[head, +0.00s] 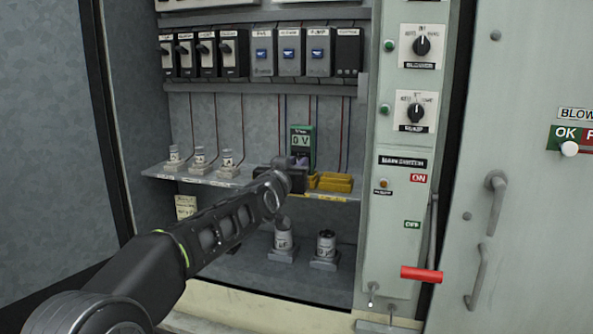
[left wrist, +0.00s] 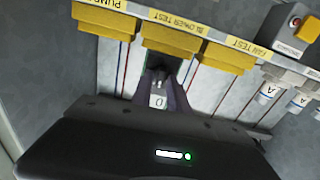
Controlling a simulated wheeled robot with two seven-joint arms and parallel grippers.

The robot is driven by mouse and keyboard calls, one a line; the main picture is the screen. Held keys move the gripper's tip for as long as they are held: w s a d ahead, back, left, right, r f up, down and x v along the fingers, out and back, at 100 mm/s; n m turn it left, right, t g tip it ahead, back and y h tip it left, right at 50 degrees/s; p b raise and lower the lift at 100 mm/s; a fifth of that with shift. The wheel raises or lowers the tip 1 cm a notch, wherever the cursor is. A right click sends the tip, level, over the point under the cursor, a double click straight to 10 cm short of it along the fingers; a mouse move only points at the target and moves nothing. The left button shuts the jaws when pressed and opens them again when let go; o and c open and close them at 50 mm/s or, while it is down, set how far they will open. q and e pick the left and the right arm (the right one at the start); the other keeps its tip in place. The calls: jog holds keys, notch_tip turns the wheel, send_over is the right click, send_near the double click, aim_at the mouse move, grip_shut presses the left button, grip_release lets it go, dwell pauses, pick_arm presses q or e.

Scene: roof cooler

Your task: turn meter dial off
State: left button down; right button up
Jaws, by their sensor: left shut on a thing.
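The green meter (head: 302,138) stands upright at the shelf, and its display reads 0 V. My left arm reaches in from the lower left, and my left gripper (head: 297,162) is at the lower front of the meter. In the left wrist view the two dark fingers of the left gripper (left wrist: 160,92) close in on a small pale part of the meter (left wrist: 158,101) marked with a 0. The gripper is shut on the meter dial, which the fingers mostly hide, so its setting cannot be read. My right gripper is in neither view.
Yellow test blocks (head: 335,183) sit on the shelf just right of the gripper. Small white fuses (head: 199,156) stand at left, and larger canisters (head: 326,244) below. The main switch has a red handle (head: 421,274) at right. The cabinet door (head: 535,220) is beyond it.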

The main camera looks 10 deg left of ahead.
pick_arm(q)
jog(key=n, duration=0.5)
jog(key=n+b, duration=0.1)
jog(key=n, duration=0.4)
jog(key=shift+a+f+n, duration=0.15)
jog(key=shift+a+n, duration=0.05)
jog(key=shift+n, duration=0.1)
dwell(0.4)
jog(key=c, duration=1.6)
grip_release()
jog(key=shift+s, duration=0.1)
jog(key=s, duration=0.2)
jog(key=s+b, duration=0.1)
jog(key=s, duration=0.4)
jog(key=shift+s+a, duration=0.25)
jog(key=shift+s, duration=0.05)
